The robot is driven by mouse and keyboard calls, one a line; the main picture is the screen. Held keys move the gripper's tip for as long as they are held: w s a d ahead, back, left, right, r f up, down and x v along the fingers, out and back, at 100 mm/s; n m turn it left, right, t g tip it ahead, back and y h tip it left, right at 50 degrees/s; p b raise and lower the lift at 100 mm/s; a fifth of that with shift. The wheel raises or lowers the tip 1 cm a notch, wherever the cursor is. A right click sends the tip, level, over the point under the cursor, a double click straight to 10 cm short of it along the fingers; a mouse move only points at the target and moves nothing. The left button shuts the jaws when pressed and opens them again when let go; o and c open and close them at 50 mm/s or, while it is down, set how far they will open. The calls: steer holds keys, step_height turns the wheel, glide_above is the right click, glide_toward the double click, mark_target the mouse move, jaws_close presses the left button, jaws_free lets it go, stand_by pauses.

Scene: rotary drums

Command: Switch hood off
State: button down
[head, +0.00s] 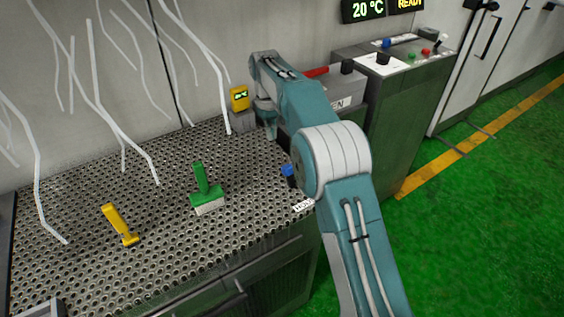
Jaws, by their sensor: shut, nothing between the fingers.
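A white label (303,207), partly covered by my arm and seeming to read HOOD, sits at the bench's front edge. A small blue knob (287,170) on a dark base is just behind it, partly hidden by my arm; its switch position cannot be told. My gripper (270,131) points down beyond the knob, over the right part of the bench. It is shut and empty, apart from the knob, and its tips are mostly hidden behind my forearm.
A green brush (205,190) and a yellow tool (119,225) rest on the perforated bench top (80,190). A yellow device (239,98) stands at the back. Green floor (490,200) is clear.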

mark_target(276, 171)
steer(key=f, duration=0.7)
steer(key=s+f, duration=0.1)
steer(key=f, duration=0.2)
steer(key=shift+d+f, duration=0.15)
steer(key=shift+d, duration=0.25)
steer(key=shift+s+d+r, duration=0.8)
steer(key=shift+s+r, duration=0.05)
steer(key=shift+s, duration=0.2)
steer(key=shift+s+d+r, duration=0.2)
steer(key=shift+s+d, duration=0.05)
steer(key=shift+s, duration=0.15)
